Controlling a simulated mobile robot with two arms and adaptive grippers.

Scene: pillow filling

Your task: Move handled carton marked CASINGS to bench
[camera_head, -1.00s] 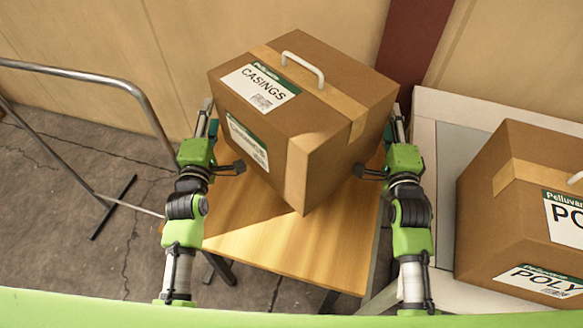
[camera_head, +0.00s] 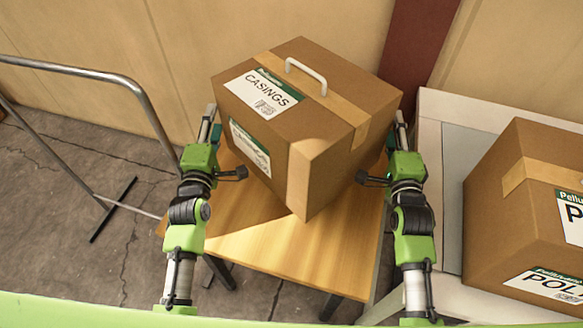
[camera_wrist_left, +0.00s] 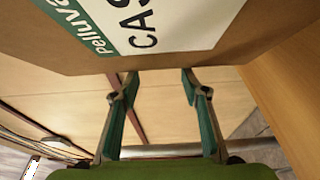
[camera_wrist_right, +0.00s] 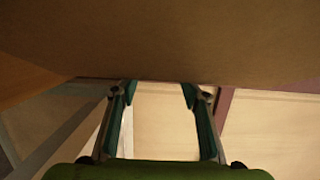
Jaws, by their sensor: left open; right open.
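The brown handled carton marked CASINGS (camera_head: 330,125), with a white handle on top, is over the wooden bench (camera_head: 270,245), turned with one corner toward me. I cannot tell whether it rests on the bench top. My left gripper (camera_head: 208,125) is open at the carton's left side, and my right gripper (camera_head: 398,128) is open at its right side. The carton also fills the top of the left wrist view (camera_wrist_left: 190,60) and the right wrist view (camera_wrist_right: 160,40). Nothing shows between either pair of fingers. Whether my arms touch the carton is unclear.
A second carton, marked POL (camera_head: 500,225), stands on a pale table (camera_head: 440,150) to the right. A metal rail frame (camera_head: 110,77) stands on the cracked floor at the left. A wall (camera_head: 230,35) with a dark red post (camera_head: 410,45) closes the back.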

